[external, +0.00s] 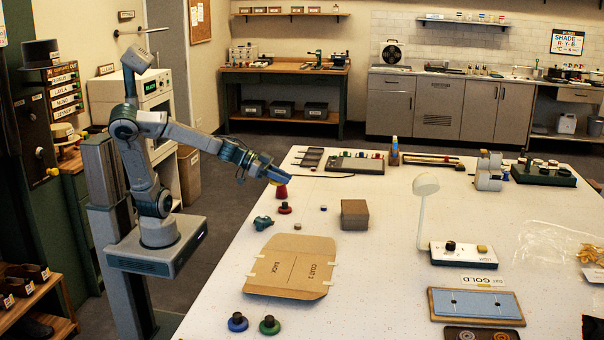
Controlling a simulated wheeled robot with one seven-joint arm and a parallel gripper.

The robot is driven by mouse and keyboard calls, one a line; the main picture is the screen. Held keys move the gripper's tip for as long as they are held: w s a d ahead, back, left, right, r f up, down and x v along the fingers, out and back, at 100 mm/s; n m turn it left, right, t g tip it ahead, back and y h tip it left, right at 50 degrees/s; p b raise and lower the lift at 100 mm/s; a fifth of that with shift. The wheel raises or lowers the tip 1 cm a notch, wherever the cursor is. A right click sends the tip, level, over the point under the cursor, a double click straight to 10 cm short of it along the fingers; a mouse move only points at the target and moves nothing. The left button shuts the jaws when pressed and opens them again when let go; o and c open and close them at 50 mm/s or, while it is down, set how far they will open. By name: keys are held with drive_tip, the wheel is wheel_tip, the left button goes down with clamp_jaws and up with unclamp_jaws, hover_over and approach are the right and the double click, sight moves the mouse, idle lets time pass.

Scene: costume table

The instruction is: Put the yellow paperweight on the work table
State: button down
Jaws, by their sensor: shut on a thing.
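My gripper (278,176) is at the end of my outstretched arm, low over the left edge of the white work table (370,270). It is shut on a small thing. A sliver of yellow shows at the fingertips and looks like the yellow paperweight (279,184), mostly hidden by the fingers. A red cone-shaped thing (281,192) shows just under the fingertips; I cannot tell whether they touch. A red paperweight (285,208) stands on the table just in front. A blue paperweight (238,322) and a green one (270,325) stand at the near left edge.
A cardboard pattern piece (290,266) lies at the table's left, near a teal item (263,223). A brown box (354,215) and a white lamp (426,186) stand farther right. Bare tabletop lies between the pattern piece and the lamp.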

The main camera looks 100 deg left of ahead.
drive_tip(key=w+a+r+b, duration=0.1)
drive_tip(key=a+r, duration=0.2)
drive_tip(key=a, duration=0.5)
drive_tip(key=a+r+b, duration=0.1)
drive_tip(key=a+r, duration=0.3)
drive_tip(key=a, duration=0.4)
drive_tip(key=a+f, duration=0.6)
drive_tip(key=a, duration=0.4)
drive_tip(key=s+a+f+b, duration=0.1)
drive_tip(key=a+f, duration=0.5)
drive_tip(key=a, duration=0.4)
drive_tip(key=shift+s+a, duration=0.2)
drive_tip(key=shift+a, duration=0.05)
drive_tip(key=shift+f, duration=0.1)
